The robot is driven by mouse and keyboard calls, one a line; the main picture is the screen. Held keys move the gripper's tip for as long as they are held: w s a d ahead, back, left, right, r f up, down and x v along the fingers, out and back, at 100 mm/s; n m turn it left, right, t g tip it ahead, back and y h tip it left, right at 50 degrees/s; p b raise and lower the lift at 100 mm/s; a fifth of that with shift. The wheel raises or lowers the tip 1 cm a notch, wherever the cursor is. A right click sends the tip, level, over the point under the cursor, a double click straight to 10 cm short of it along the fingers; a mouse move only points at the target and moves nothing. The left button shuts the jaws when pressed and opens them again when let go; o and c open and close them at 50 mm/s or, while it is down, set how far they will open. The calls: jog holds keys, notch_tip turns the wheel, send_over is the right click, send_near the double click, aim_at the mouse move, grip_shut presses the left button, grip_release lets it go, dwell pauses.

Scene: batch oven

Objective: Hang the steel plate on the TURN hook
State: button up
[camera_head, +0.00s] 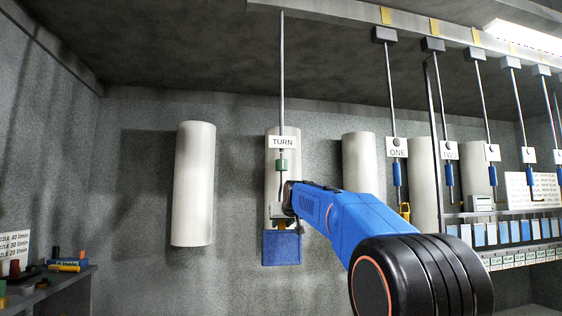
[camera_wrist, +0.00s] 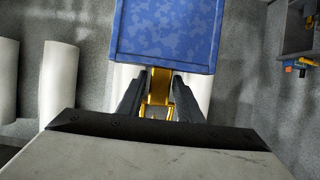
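The plate (camera_head: 282,248) is a blue square panel with a yellow tab at its top edge. It hangs upright just below my gripper (camera_head: 280,213) in the head view. In the wrist view the plate (camera_wrist: 165,30) fills the top middle, with mottled blue colouring. My gripper's dark fingers (camera_wrist: 158,97) lie on both sides of the yellow tab and look shut on it. The TURN hook hangs on a thin rod with a white TURN sign (camera_head: 282,142) and a green sleeve (camera_head: 281,165), straight above my gripper. The hook's lower end is near my gripper; whether it touches the tab is unclear.
Pale upright cylinders (camera_head: 194,185) stand along the back wall. To the right hang more rods with blue sleeves, the nearest marked ONE (camera_head: 397,148). A rack of blue and white cards (camera_head: 505,232) is at right. A side shelf (camera_head: 58,283) holds small coloured items at left.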

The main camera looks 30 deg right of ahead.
jog(key=shift+o, duration=0.5)
jog(key=o, duration=0.4)
jog(key=shift+o, duration=0.2)
jog(key=shift+s, duration=0.1)
jog(key=v, duration=1.7)
jog(key=shift+s+a+f, duration=0.1)
jog(key=shift+s+a, duration=0.05)
jog(key=shift+a, duration=0.05)
jog(key=s+a+f+n+g+y, duration=0.1)
jog(key=s+a+f, duration=0.5)
jog(key=s+f, duration=0.6)
jog(key=s+a+f+n+g+y, duration=0.1)
jog(key=s+a+f+g, duration=0.3)
jog(key=s+f, duration=0.9)
jog(key=s+a+f+n+g+y, duration=0.1)
jog(key=s+a+f+g, duration=0.2)
jog(key=f, duration=2.1)
jog(key=s+a, duration=0.4)
jog(key=s, duration=0.5)
jog(key=shift+s+a+f+y, duration=0.2)
jog(key=shift+s+a+y, duration=0.1)
jog(key=shift+s+a, duration=0.1)
